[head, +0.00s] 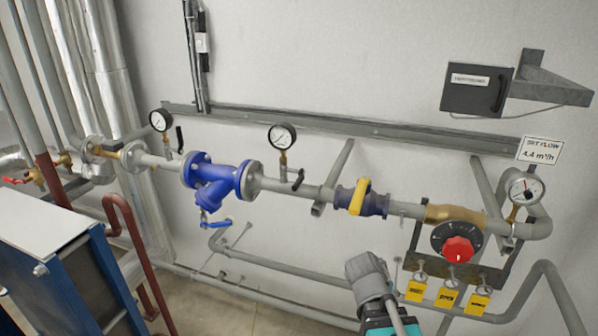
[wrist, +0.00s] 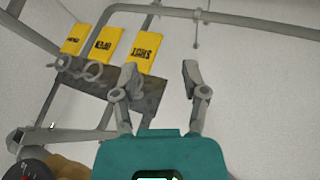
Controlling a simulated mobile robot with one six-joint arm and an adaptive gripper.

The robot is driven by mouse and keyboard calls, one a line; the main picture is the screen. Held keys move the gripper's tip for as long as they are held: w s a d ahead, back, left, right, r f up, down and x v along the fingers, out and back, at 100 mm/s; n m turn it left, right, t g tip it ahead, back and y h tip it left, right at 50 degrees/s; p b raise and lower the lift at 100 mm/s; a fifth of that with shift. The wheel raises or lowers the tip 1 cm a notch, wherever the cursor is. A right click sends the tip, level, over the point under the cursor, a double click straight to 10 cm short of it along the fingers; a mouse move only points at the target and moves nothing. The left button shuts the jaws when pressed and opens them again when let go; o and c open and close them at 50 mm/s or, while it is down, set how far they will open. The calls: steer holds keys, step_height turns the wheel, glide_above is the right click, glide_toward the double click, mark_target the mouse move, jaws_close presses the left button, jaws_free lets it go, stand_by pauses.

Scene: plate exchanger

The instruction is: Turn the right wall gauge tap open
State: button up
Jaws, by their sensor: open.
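Two pressure gauges stand on the wall pipe. The left wall gauge (head: 160,121) has a small black tap lever (head: 180,139) pointing up beside its stem. The right wall gauge (head: 282,136) stands on a brass stem, with a dark tap lever (head: 298,180) just right of the stem's foot, upright or slightly tilted. In the head view my arm comes in at bottom centre, below the pipe and right of this tap.
A blue strainer (head: 213,180) and a yellow-handled valve (head: 357,196) sit on the pipe. At right are a red knob (head: 458,249), another gauge (head: 524,189) and hanging yellow tags (head: 447,297). The tags also show near my fingers (wrist: 145,51). A blue-framed plate exchanger (head: 85,285) stands lower left.

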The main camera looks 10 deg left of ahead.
steer(key=s+a+r+n+t+y+p, duration=0.1)
steer(key=a+r+t+y+p, duration=0.2)
steer(key=a+r+t+p, duration=0.6)
steer(key=a+r+t, duration=0.4)
steer(key=a+r, duration=1.2)
steer(key=a, duration=0.3)
steer(key=shift+s+a+r, duration=0.25)
steer(key=shift+s+r, duration=0.05)
steer(key=shift+s, duration=0.05)
steer(key=shift+w, duration=0.15)
